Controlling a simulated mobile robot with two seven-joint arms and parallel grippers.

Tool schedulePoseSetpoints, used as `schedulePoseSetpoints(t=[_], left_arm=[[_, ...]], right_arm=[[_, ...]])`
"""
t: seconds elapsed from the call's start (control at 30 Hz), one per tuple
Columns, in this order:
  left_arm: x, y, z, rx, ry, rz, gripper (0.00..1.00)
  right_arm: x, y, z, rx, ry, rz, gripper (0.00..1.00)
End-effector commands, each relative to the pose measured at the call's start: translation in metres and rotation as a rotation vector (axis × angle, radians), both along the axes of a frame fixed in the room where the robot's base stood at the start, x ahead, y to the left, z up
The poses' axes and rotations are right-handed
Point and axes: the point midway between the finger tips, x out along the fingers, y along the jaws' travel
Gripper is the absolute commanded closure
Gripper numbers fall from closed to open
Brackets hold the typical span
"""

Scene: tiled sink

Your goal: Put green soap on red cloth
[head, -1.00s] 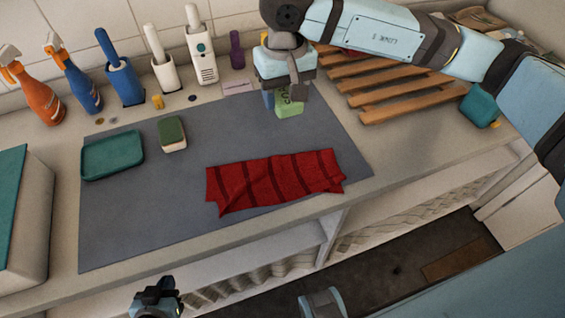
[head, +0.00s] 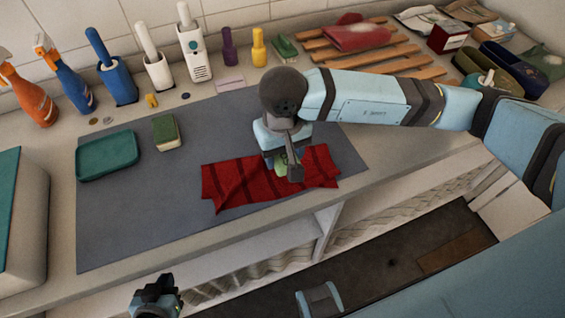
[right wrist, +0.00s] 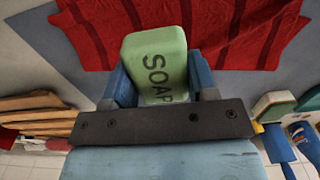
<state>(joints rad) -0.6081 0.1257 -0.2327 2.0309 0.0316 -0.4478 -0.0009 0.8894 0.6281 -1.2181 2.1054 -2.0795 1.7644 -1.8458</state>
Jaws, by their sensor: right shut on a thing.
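The green soap (right wrist: 155,58), a block marked SOAP, is held between the blue fingers of my right gripper (right wrist: 153,80). In the head view the soap (head: 281,163) is mostly hidden behind my right gripper (head: 283,160), over the right part of the red cloth (head: 235,182). The cloth lies rumpled with dark stripes on the grey mat, and fills the top of the right wrist view (right wrist: 255,30). I cannot tell whether the soap touches the cloth. My left gripper (head: 155,300) is at the bottom edge, away from the counter; its jaws are unclear.
The grey mat (head: 130,215) holds a teal tray (head: 107,155) and a green-and-white sponge (head: 167,132). Spray bottles and brushes stand along the wall. A wooden rack (head: 370,60) with a red cloth is at back right. The mat left of the cloth is clear.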

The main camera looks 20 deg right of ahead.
Motion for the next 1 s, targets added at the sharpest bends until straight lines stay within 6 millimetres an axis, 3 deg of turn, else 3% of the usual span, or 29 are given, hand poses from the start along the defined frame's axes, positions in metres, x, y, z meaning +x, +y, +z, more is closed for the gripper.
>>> schedulePoseSetpoints(t=[0.17, 0.4, 0.83, 0.9, 1.0], left_arm=[[0.0, -0.001, 0.0, -0.002, 0.0, 0.0, 1.0], [0.0, -0.001, 0.002, -0.002, -0.002, 0.0, 1.0], [0.0, 0.0, -0.007, -0.001, 0.002, -0.001, 1.0], [0.0, -0.001, -0.009, -0.004, 0.003, 0.0, 1.0], [0.001, -0.001, -0.011, -0.007, 0.004, 0.002, 1.0]], right_arm=[[0.0, 0.0, -0.012, 0.001, 0.001, 0.001, 0.75], [0.0, 0.0, -0.045, 0.0, 0.001, 0.001, 0.75], [0.0, 0.0, -0.053, 0.001, -0.002, 0.002, 0.74], [0.0, 0.0, -0.055, 0.0, -0.002, 0.002, 0.83], [0.0, 0.0, -0.059, 0.0, 0.0, 0.001, 0.84]])
